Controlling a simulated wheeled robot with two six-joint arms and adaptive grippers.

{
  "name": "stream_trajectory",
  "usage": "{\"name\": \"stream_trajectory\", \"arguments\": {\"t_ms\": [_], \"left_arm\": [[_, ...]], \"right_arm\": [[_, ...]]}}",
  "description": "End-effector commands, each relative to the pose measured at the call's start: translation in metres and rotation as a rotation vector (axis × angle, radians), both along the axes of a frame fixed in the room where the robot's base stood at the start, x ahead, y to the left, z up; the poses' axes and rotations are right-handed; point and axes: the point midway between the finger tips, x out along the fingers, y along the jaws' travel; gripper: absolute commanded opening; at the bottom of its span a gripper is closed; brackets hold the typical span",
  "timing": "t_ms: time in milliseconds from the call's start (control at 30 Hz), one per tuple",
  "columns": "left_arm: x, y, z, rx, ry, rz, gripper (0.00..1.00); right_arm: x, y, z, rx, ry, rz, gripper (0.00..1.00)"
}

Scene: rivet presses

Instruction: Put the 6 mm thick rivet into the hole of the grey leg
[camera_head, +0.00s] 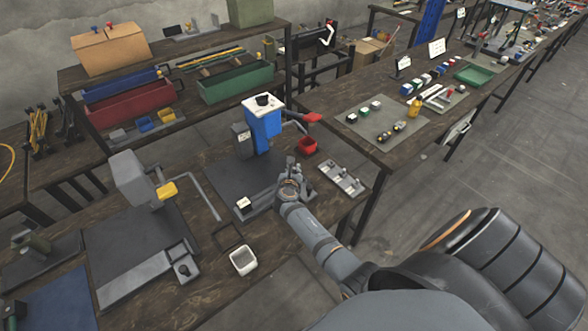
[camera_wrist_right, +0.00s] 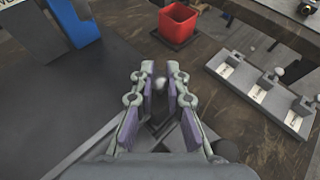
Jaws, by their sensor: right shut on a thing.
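My right gripper (camera_head: 291,172) is over the front right edge of the blue press's dark base plate. In the wrist view the right gripper (camera_wrist_right: 160,82) is shut on a small pale rivet (camera_wrist_right: 160,84), whose head shows between the fingertips. The rivet's thickness cannot be read. A dark grey bar (camera_wrist_right: 93,155), which may be the grey leg, runs beneath the fingers along the plate's edge; its hole is not visible. The rivet rack (camera_head: 342,180) is to the right, with labelled blocks (camera_wrist_right: 260,90) in the wrist view. My left gripper is out of view.
The blue press (camera_head: 265,130) with a red handle stands behind my right gripper, with a red bin (camera_head: 306,146) beside it. A grey press (camera_head: 132,178) stands to the left. A white container (camera_head: 243,261) is near the table's front. Bare tabletop surrounds the rack.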

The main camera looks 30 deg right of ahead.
Motion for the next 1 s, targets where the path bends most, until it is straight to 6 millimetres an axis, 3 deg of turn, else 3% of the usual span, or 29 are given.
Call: {"name": "stream_trajectory", "arguments": {"t_ms": [67,100,300,667,1000], "left_arm": [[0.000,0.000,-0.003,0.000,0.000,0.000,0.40],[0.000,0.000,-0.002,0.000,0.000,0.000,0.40],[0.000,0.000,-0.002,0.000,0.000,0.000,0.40],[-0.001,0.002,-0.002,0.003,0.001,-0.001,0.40],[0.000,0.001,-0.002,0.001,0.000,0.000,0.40]], "right_arm": [[0.000,0.000,-0.004,0.001,0.002,0.000,0.00],[-0.001,0.000,-0.004,0.002,0.002,0.000,0.16],[-0.001,0.000,-0.004,0.002,0.004,-0.001,0.40],[-0.006,0.006,-0.002,0.002,0.003,0.001,0.40],[-0.060,0.052,0.027,0.007,0.005,-0.001,0.40]]}}
